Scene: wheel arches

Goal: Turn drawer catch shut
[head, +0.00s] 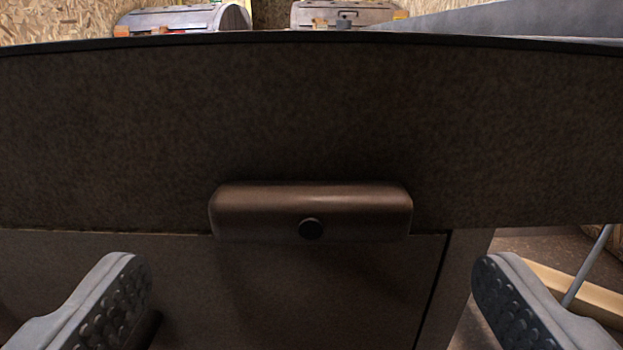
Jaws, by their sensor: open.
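The drawer catch (270,205) is a brown, rounded bar with a dark round knob (311,229) at its lower middle. It lies level across the seam between a dark upper panel (300,120) and the drawer front (330,290) below. My gripper (312,295) is open, with one finger at the lower left and one at the lower right. The fingers are wide apart, lower in the picture than the catch, and nothing is between them but the view of the drawer front. No contact with the catch shows.
A vertical edge (432,290) bounds the drawer front on the right. Beyond it are a pale wooden bar (575,292) and a thin grey rod (588,265), near my right finger. Behind the panel's top edge stand a rounded chest-like thing (185,18) and a second one (340,13).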

